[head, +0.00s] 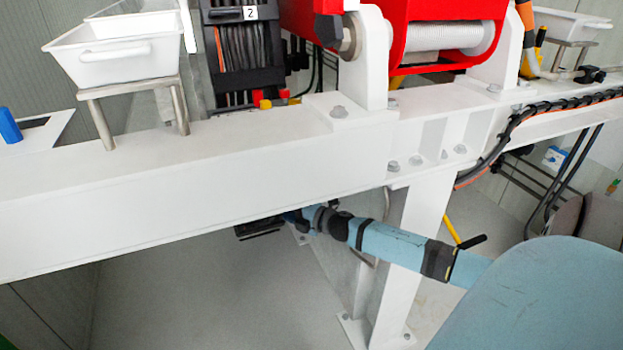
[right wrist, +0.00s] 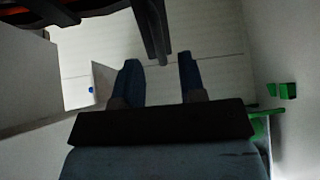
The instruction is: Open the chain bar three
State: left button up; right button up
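My right arm comes in from the right in the head view and reaches left, under the white beam (head: 250,190). Its far end is mostly hidden behind the beam. In the right wrist view my right gripper (right wrist: 160,72) has its two dark blue fingers spread, with nothing between the tips. A dark upright bar-like piece (right wrist: 153,32) hangs just beyond the fingers, apart from them as far as I can tell. I cannot tell whether it belongs to chain bar three. No label three is readable. My left gripper is not in view.
A black rack of cables labelled 2 (head: 240,50) and a red machine with a roller (head: 430,36) stand behind the beam. A white tray (head: 118,66) stands on it at left. A white leg (head: 405,240) stands by my right arm. Green parts (right wrist: 286,90) sit right.

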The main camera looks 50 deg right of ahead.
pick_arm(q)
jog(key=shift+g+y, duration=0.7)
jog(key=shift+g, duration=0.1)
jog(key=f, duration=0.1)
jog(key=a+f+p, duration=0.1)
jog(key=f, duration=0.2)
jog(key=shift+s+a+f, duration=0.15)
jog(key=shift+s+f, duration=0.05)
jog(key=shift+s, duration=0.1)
pick_arm(e)
jog(key=v, duration=0.8)
jog(key=shift+s, duration=0.15)
